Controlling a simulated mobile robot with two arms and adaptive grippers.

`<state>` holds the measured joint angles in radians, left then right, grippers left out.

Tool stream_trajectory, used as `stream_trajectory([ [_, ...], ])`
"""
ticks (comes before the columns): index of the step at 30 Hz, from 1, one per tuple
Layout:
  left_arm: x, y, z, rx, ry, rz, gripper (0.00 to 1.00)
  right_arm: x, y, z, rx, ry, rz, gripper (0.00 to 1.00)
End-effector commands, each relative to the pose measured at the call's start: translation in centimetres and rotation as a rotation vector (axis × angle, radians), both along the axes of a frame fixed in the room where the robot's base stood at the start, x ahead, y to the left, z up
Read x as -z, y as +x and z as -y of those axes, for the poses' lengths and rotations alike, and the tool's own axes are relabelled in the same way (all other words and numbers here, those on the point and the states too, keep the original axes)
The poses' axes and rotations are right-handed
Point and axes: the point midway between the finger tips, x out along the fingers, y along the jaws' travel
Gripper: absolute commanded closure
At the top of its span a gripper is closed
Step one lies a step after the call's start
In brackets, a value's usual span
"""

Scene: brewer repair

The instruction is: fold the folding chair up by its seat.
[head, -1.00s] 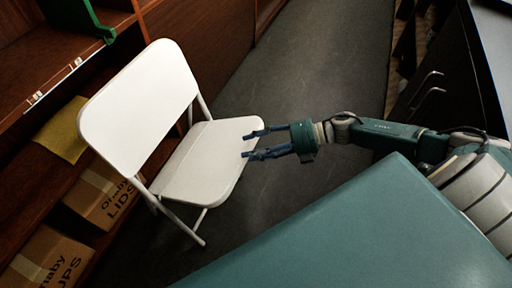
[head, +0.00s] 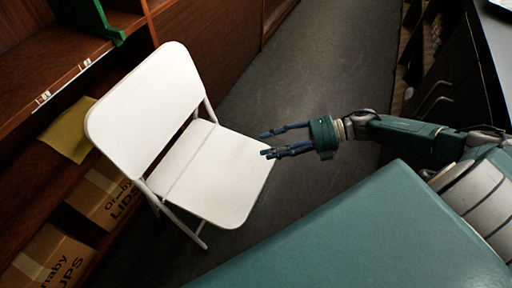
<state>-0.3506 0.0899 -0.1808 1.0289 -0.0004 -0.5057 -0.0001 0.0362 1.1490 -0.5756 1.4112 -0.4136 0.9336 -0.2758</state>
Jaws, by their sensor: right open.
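The white folding chair (head: 150,105) stands unfolded on the dark floor, left of the middle of the head view. Its seat (head: 212,175) is down and roughly level, and its backrest is upright on the left side. My left gripper is not in view.
Wooden shelving stands along the left, with cardboard boxes (head: 45,258) low down and a yellow cloth or sheet (head: 68,130). A green bracket (head: 90,18) is at the top left. Dark cabinets with handles (head: 436,92) stand at the right. The floor (head: 305,75) beyond the chair is clear.

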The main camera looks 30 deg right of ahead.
Motion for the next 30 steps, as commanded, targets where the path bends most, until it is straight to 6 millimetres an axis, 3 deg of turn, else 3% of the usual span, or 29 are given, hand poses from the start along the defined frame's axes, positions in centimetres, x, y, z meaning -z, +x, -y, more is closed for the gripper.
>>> stream_trajectory([
  [1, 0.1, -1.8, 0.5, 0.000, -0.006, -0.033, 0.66, 0.0, -0.6, 1.3, -0.001, -0.030, -0.014, 0.52],
  [6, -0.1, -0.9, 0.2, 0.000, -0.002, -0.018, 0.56, 0.1, -0.6, 1.3, -0.001, -0.030, -0.014, 0.52],
  [10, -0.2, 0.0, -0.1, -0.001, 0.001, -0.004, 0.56, 0.2, -0.5, 1.0, 0.000, -0.028, -0.014, 0.52],
  [15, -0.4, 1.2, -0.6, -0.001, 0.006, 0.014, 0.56, 0.9, 0.0, -0.6, 0.005, -0.030, -0.009, 0.52],
  [21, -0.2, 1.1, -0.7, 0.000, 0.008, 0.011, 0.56, 2.0, 0.7, -2.9, 0.015, -0.030, -0.002, 0.52],
  [30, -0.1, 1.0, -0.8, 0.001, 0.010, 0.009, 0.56, 2.6, 1.1, -4.0, 0.021, -0.030, 0.001, 0.52],
])
